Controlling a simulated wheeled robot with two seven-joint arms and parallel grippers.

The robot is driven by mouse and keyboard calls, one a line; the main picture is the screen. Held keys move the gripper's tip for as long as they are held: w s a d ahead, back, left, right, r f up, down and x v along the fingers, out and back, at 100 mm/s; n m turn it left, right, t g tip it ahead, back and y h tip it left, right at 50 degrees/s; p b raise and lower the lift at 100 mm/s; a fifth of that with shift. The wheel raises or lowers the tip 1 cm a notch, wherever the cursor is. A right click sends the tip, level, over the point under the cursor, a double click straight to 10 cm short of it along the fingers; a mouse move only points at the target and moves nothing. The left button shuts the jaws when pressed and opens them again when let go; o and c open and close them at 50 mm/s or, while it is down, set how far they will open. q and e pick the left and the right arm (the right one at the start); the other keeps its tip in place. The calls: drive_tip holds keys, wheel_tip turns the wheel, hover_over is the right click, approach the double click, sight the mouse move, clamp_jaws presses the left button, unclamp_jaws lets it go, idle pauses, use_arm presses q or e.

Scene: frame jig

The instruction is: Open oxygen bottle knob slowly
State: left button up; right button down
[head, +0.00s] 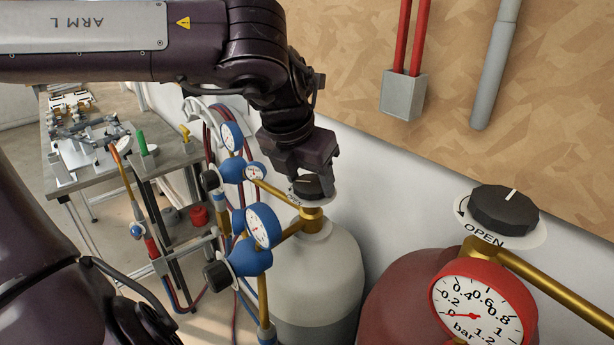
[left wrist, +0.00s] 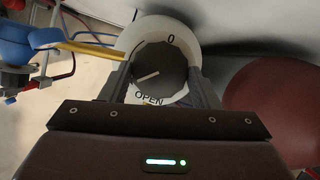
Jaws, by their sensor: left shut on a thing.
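The oxygen bottle (head: 318,265) is the pale grey-white cylinder near the middle of the head view, with a brass valve on top. Its black knob (head: 307,187) sits on a white disc and is partly hidden by my left gripper (head: 306,172). In the left wrist view the knob (left wrist: 158,70) is between the two fingers of my left gripper (left wrist: 162,88), which is shut on it. The white disc (left wrist: 191,32) bears a "0" and the word "OPEN". The white line on the knob points down-left, near the start of "OPEN". My right gripper is not in view.
Blue regulators with gauges (head: 262,226) stand left of the bottle. A red bottle (head: 400,300) with a black knob (head: 503,210) and red gauge (head: 483,303) stands at right. A bench (head: 178,158) is behind left. A wall is close behind the bottles.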

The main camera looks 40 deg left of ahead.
sight(312, 182)
use_arm(q)
drive_tip(key=n, duration=0.2)
drive_tip(key=n+y, duration=0.1)
drive_tip(key=n, duration=0.1)
drive_tip(key=n+g+y, duration=0.1)
drive_tip(key=n, duration=0.1)
drive_tip(key=shift+w+d+b, duration=0.15)
drive_tip(key=shift+d+b, duration=0.1)
drive_tip(key=shift+b, duration=0.15)
drive_tip(key=shift+w+d+n+g+y, duration=0.1)
drive_tip(key=shift+n+g+y, duration=0.25)
drive_tip(key=shift+n, duration=0.7)
drive_tip(key=shift+n+g+y, duration=0.25)
drive_tip(key=shift+n+g, duration=0.1)
drive_tip(key=shift+n, duration=0.7)
drive_tip(key=o, duration=1)
drive_tip(key=v, duration=0.2)
drive_tip(key=shift+d+r, duration=0.1)
drive_tip(key=shift+r, duration=0.3)
drive_tip(key=p+v, duration=0.4)
drive_tip(key=v, duration=0.1)
